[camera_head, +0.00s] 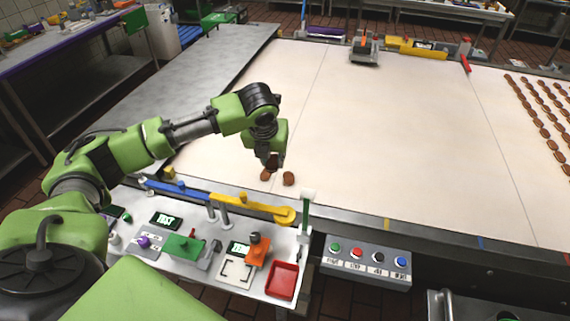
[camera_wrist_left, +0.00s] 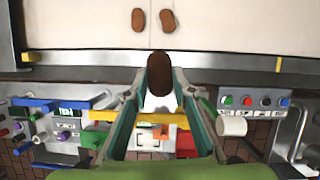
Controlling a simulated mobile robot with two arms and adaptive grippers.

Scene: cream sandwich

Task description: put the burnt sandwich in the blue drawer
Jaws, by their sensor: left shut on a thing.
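My left gripper (camera_head: 270,158) is over the near edge of the cream conveyor belt. It is shut on a dark brown oval sandwich (camera_wrist_left: 159,74), which sits between the fingertips in the left wrist view. In the head view this sandwich is mostly hidden by the gripper. Two lighter brown sandwiches lie on the belt close to the gripper, one on the left (camera_head: 265,174) and one on the right (camera_head: 288,178). They also show at the top of the wrist view (camera_wrist_left: 138,20). I cannot make out a blue drawer. My right gripper is not in view.
A side table with small devices, a blue bar (camera_head: 178,190), a yellow bar (camera_head: 245,205) and a red tray (camera_head: 282,281) stands before the belt. A button box (camera_head: 366,262) is to its right. Rows of sandwiches (camera_head: 545,115) lie far right. The belt's middle is clear.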

